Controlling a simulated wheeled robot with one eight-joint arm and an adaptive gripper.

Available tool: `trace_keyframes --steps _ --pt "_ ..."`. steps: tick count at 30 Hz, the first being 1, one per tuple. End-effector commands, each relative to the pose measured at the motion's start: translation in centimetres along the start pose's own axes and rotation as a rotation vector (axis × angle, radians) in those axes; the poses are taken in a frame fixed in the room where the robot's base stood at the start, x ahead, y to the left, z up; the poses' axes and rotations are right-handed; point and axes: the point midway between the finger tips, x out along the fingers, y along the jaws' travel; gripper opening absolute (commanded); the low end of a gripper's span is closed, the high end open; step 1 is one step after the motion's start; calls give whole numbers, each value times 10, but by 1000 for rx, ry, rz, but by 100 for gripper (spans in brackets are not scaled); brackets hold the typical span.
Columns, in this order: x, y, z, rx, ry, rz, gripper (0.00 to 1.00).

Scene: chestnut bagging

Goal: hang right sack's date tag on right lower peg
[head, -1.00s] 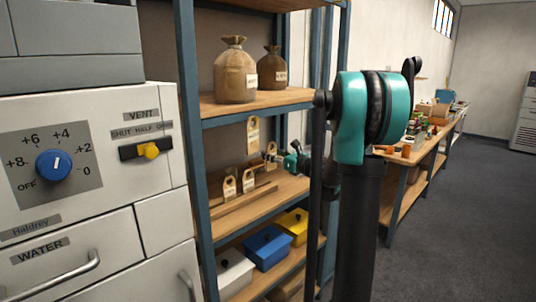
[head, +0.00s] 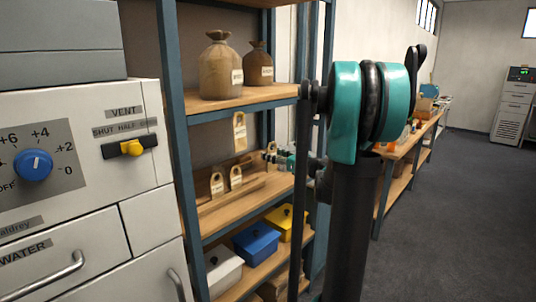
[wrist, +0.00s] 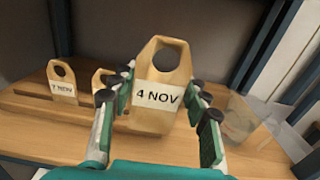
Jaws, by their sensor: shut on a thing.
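My gripper (wrist: 157,100) is shut on a tan tag marked "4 NOV" (wrist: 158,93), upright with a large hole at its top. The head view shows this tag (head: 271,150) small, at the tip of my gripper (head: 280,158), above the middle shelf. Two sacks stand on the upper shelf: a larger left sack (head: 220,68) and a darker right sack (head: 259,68), each with a pale label. Another tag (head: 240,130) hangs below that shelf. I cannot make out the pegs.
Two tags (head: 217,184) (head: 236,178) stand in a wooden rack (head: 230,196) on the middle shelf. One reads "7 NOV" (wrist: 62,82). A clear object (wrist: 245,118) lies to the right.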

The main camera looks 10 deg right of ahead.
Motion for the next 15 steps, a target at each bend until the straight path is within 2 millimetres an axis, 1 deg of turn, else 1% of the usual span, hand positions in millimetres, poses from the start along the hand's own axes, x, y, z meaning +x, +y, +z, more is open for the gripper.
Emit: trace_keyframes --steps 15 --pt "-38 -1 0 0 0 -2 28"
